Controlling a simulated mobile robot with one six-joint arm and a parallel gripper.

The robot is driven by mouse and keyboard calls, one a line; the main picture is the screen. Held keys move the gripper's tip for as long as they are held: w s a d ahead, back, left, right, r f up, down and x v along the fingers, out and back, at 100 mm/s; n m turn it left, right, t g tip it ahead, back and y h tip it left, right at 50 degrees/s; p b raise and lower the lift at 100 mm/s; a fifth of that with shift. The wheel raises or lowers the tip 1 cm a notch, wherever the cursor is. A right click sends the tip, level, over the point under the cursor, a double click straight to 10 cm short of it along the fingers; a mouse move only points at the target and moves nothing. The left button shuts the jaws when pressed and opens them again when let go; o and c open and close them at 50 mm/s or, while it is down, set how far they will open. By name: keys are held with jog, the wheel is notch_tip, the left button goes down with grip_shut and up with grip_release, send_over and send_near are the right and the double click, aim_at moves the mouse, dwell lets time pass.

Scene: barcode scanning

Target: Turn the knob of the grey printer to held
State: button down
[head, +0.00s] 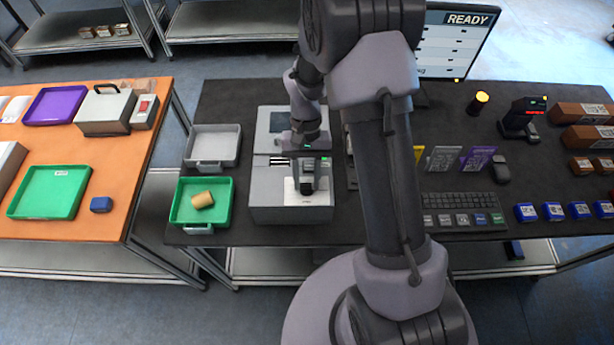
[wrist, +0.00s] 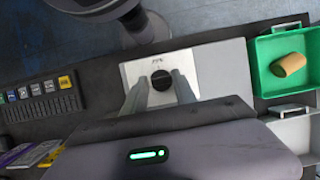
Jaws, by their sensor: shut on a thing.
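The grey printer (head: 270,213) stands on the dark table, left of the middle in the head view. Its light knob plate (wrist: 135,72) and round black knob (wrist: 161,80) show in the wrist view. My gripper (head: 307,190) points down over the front of the printer. In the wrist view my gripper (wrist: 162,82) has one finger on each side of the knob and is shut on it. In the head view the gripper hides the knob. The marking on the plate is too small to read.
A green tray (head: 178,217) with a tan roll (head: 202,200) and a grey tray (head: 190,162) stand left of the printer. A keyboard (head: 455,201), a scanner (head: 520,120) and several blue boxes (head: 526,212) are on the right. A screen (head: 452,45) reads READY.

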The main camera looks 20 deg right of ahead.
dwell(0.3)
jog(key=c, duration=1)
grip_release()
jog(key=shift+r, duration=0.1)
jog(key=p+v, duration=0.3)
jog(key=v, duration=1.4)
jog(key=shift+r, duration=0.15)
